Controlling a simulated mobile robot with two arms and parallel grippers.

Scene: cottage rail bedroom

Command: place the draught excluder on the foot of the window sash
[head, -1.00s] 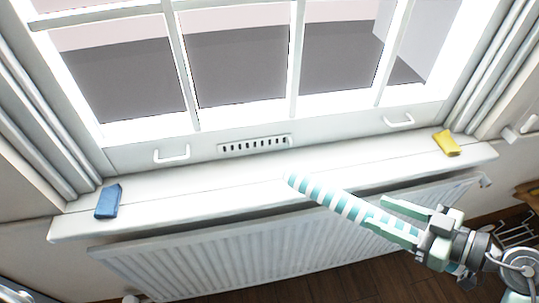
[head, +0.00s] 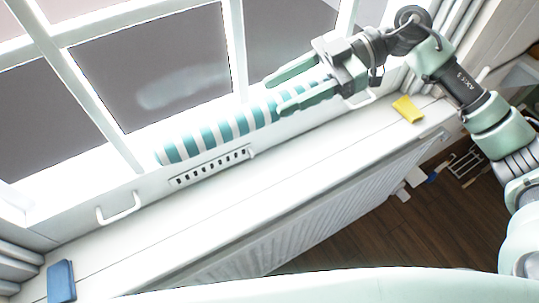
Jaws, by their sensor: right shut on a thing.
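The draught excluder (head: 225,132) is a long roll with teal and white stripes. It lies along the lower part of the window sash (head: 152,190), just above the slotted vent and roughly in line with the bottom rail. I cannot tell whether it touches the sash. My right gripper (head: 276,96) is shut on the draught excluder near its right end, with a finger on either side. The fingers and wrist partly hide that end. My left gripper is not in view.
A slotted vent (head: 210,166) and a white handle (head: 119,208) are on the sash rail. A blue block (head: 61,281) and a yellow cloth-like piece (head: 407,109) lie on the sill (head: 200,225). A radiator (head: 310,215) stands below. The middle of the sill is clear.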

